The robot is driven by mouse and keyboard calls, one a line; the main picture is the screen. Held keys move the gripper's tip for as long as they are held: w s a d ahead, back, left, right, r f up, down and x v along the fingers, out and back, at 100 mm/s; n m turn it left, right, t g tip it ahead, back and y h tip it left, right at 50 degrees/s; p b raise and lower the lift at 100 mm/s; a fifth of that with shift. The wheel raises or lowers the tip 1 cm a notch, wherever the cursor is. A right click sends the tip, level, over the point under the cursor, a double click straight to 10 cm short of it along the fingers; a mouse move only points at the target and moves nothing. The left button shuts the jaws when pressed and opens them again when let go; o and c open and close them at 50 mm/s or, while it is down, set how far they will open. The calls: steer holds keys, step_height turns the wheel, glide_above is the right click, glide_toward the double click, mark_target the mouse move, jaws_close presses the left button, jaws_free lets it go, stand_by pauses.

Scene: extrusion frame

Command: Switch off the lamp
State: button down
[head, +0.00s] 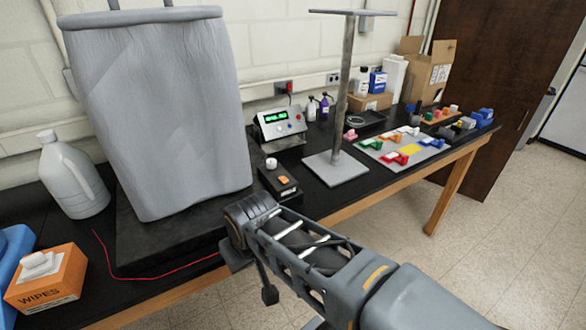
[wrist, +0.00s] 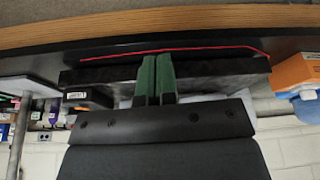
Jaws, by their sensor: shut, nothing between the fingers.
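No thing in view is plainly a lit lamp. A grey stand (head: 345,95) with a square base and a flat bar on top stands at the back of the bench in the head view; I cannot tell whether it is the lamp. In front of it sits a small black box (head: 278,182) with an orange rocker and a white knob. This box also shows in the wrist view (wrist: 88,97), left of my gripper (wrist: 157,58). The green fingers are shut and empty, before the bench's front edge. The head view does not show the fingers clearly.
A large grey covered block (head: 155,110) stands on a black slab, with a red wire (head: 150,277) in front. A wipes box (head: 48,278) and a jug (head: 72,175) are at left. A metal console (head: 281,124) and a parts board (head: 400,148) are behind and right.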

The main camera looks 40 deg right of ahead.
step_height(320, 180, up, 15)
steer(key=m+g+p, duration=0.1)
steer(key=m+p, duration=0.1)
steer(key=p, duration=0.3)
glide_above(285, 179)
steer(key=s, duration=0.3)
steer(key=shift+w+a, duration=0.15)
steer(key=shift+w, duration=0.1)
steer(key=shift+f, duration=0.1)
steer(key=x, duration=0.4)
steer(key=p+x, duration=0.1)
steer(key=x, duration=0.3)
steer(key=s+x, duration=0.1)
steer(key=x, duration=0.3)
steer(key=shift+f, duration=0.15)
steer(key=shift+x, duration=0.8)
steer(key=shift+s+f, duration=0.1)
steer(key=shift+s, duration=0.1)
